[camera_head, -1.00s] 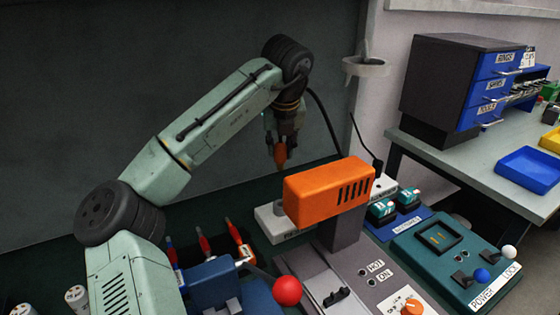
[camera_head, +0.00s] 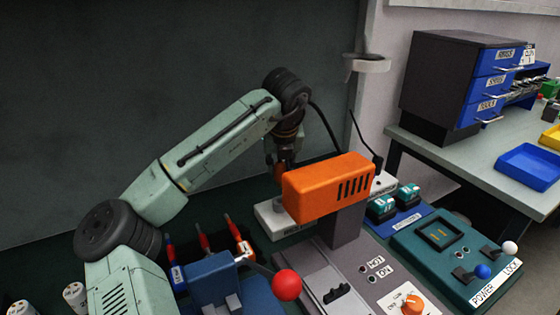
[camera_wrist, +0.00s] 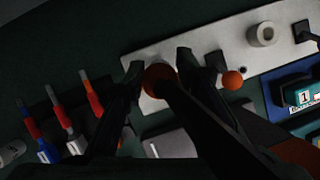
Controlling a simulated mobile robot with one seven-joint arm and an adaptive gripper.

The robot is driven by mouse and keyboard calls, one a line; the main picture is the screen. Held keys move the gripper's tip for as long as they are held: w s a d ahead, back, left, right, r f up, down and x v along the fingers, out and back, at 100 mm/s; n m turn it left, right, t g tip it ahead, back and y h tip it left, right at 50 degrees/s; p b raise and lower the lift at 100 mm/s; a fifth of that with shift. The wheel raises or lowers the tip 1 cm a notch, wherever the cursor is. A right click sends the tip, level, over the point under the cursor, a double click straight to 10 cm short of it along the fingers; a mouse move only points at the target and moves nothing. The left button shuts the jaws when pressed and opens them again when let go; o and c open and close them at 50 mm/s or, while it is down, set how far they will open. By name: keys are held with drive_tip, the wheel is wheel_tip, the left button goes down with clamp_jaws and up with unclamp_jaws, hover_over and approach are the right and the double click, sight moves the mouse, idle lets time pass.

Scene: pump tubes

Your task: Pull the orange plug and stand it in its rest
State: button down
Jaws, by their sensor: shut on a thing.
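My gripper (camera_head: 281,158) is shut on the orange plug (camera_head: 280,168) behind the orange machine head. In the wrist view the plug (camera_wrist: 157,76) sits between my two fingertips, with a dark body or cable running back toward the camera. The plug is over the left part of a long pale strip (camera_head: 272,222); whether it touches the strip is hidden. The strip (camera_wrist: 215,38) also shows in the wrist view, with a grey ring-shaped cup (camera_wrist: 262,34) farther right. I cannot tell for sure which part is the rest.
The orange machine head (camera_head: 328,187) stands close in front of my gripper. A red ball knob (camera_head: 287,284) and several red-tipped tools (camera_head: 203,236) are to the front left. Green batteries (camera_head: 383,206) and a teal power box (camera_head: 440,245) are to the right. A dark cable hangs behind.

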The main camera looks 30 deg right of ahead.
drive_tip(key=shift+f+b, duration=0.55)
drive_tip(key=shift+f, duration=1.2)
drive_tip(key=shift+p, duration=1.15)
drive_tip(key=shift+f, duration=0.2)
idle(0.6)
drive_tip(key=shift+f, duration=0.3)
drive_tip(key=shift+f+b, duration=0.65)
drive_tip(key=shift+f, duration=0.7)
drive_tip(key=c, duration=1.2)
unclamp_jaws()
drive_tip(key=shift+c, duration=0.2)
drive_tip(key=shift+r, duration=0.1)
drive_tip(key=v, duration=1.2)
